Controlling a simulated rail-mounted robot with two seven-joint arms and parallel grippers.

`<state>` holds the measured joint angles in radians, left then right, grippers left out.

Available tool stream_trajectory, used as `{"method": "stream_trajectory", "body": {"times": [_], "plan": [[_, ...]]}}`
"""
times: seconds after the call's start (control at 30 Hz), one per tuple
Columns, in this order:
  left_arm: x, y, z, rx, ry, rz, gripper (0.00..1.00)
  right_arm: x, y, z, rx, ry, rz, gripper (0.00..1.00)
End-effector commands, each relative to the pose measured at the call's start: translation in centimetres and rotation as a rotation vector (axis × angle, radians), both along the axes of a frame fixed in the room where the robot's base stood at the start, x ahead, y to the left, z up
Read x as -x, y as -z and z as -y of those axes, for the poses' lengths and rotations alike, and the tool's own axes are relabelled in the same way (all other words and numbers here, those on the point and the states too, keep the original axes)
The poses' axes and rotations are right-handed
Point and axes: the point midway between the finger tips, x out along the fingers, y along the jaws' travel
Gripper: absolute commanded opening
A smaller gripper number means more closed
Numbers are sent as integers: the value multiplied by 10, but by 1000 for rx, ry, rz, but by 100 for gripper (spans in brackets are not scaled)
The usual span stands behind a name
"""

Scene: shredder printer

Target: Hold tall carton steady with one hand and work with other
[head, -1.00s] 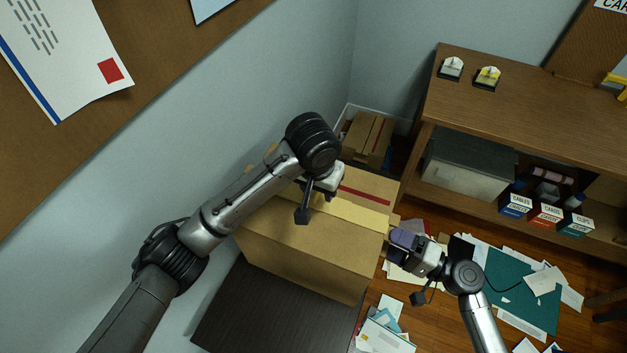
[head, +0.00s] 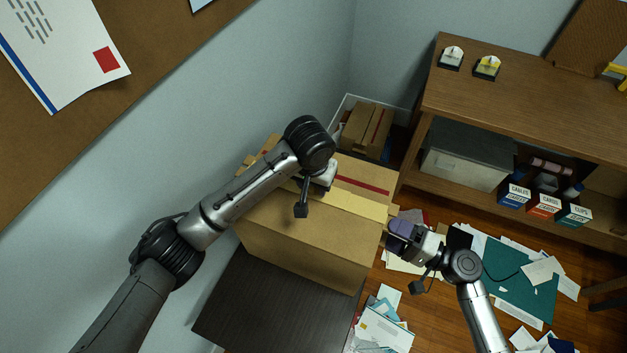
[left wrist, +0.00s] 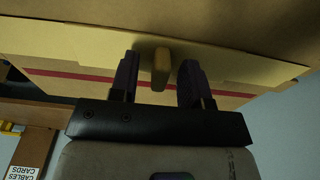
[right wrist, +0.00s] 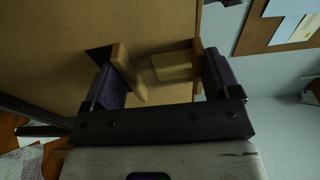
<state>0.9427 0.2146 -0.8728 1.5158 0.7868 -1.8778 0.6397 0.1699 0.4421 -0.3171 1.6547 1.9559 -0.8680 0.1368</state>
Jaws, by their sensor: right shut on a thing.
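The tall tan carton (head: 300,250) stands upright on a dark surface in the head view, with a red stripe and a paler band across its top. My left gripper (head: 321,178) is over the carton's top, its fingertips hidden in the head view. In the left wrist view its jaws (left wrist: 157,80) are open, with a small tan tab (left wrist: 161,68) standing between them, apart from both fingers. My right gripper (head: 397,236) is at the carton's right side.
A smaller carton (head: 367,128) stands behind, near the wall corner. A wooden shelf unit (head: 530,95) fills the right, with small labelled boxes (head: 543,206) on its lower shelf. Loose papers (head: 383,328) and a green mat (head: 515,290) lie on the floor. A wall closes off the left.

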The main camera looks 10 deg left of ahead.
Motion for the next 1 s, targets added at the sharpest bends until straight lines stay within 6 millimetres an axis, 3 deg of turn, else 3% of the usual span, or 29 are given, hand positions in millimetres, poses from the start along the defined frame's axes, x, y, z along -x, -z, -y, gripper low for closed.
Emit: {"method": "stream_trajectory", "body": {"times": [0.43,0.5,0.53,0.67,1.0], "plan": [[0,0,0,0,1,0,0,0,-1,0,-1,-1,4,39],[0,0,0,0,1,0,0,0,-1,0,-1,-1,4,39],[0,0,0,0,1,0,13,0,-1,0,-1,-1,4,39],[0,0,0,0,1,0,1,0,-1,0,0,-1,3,39],[0,0,0,0,1,0,0,0,-1,0,0,0,3,39]]}}
